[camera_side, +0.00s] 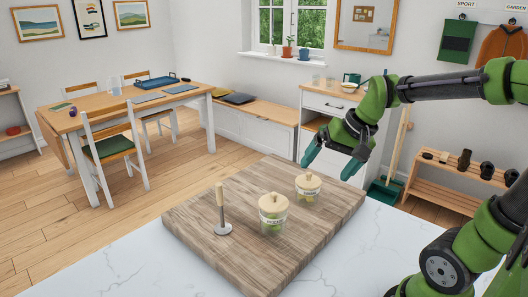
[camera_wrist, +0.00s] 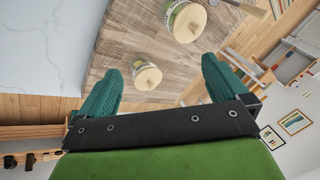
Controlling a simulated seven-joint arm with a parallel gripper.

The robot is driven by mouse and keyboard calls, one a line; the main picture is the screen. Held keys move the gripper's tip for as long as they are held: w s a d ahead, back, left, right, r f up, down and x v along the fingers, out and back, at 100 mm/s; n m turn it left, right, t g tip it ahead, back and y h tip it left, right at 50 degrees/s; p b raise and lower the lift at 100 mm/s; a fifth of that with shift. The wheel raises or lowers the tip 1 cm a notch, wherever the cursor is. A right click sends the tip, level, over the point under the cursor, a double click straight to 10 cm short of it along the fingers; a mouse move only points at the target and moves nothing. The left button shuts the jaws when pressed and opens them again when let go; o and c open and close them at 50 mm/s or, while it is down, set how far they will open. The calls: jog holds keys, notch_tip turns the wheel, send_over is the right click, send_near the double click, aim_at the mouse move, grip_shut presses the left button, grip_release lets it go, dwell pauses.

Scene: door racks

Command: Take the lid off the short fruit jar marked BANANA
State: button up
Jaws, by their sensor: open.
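The short fruit jar (camera_side: 308,192) stands upright on the wooden board with a pale knobbed lid (camera_side: 308,180) on it. Its label is too small to read. In the wrist view the same jar (camera_wrist: 140,63) appears with its lid (camera_wrist: 147,77) near the middle, between the finger lines. A taller jar (camera_side: 273,221) with a similar lid stands in front of it to the left; it shows at the top of the wrist view (camera_wrist: 176,12). My gripper (camera_side: 332,162) is open and empty, above and to the right of the short jar, touching neither jar.
The wooden board (camera_side: 210,255) lies on a white marble counter (camera_side: 110,255). A tool with an upright wooden handle (camera_side: 221,205) and a grey round base stands on the board's left part. The board's right and front areas are clear.

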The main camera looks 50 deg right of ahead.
jog(key=s+a+r+n+t+y, duration=0.1)
jog(key=s+a+n, duration=0.4)
jog(key=a, duration=0.5)
jog(key=shift+s+r+t, duration=0.2)
jog(key=shift+r+t, duration=0.05)
jog(key=shift+t, duration=0.25)
